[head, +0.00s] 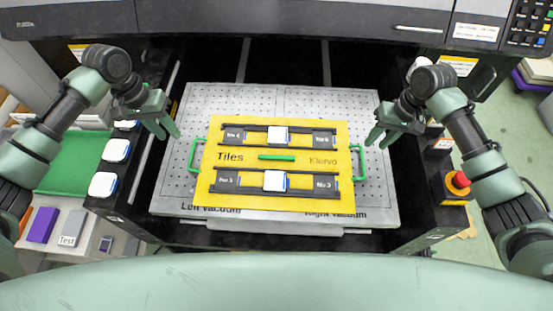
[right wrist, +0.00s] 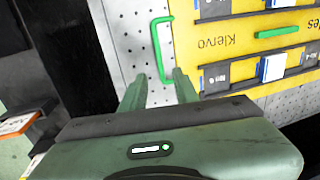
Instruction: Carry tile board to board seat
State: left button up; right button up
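The yellow tile board (head: 240,170) lies on the grey perforated plate (head: 170,195), slightly tilted in the picture. It has a green handle on its left (head: 197,155) and one on its right (head: 358,162). Two dark rails cross it, each with a white tile in the middle. My left gripper (head: 174,130) is open and empty, above and left of the left handle. My right gripper (head: 378,140) is open, just right of the right handle. In the right wrist view the fingers (right wrist: 158,88) point toward the right handle (right wrist: 160,50) without closing on it. No separate board seat can be made out.
White tiles (head: 116,150) stand in a row on the dark ledge at left, beside a green mat (head: 75,160). A red stop button (head: 461,180) sits on the right side. The machine's dark front (head: 300,18) bounds the back.

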jog(key=shift+d+r, duration=0.2)
jog(key=shift+r, duration=0.9)
jog(key=shift+d+r, duration=0.2)
jog(key=shift+r, duration=0.85)
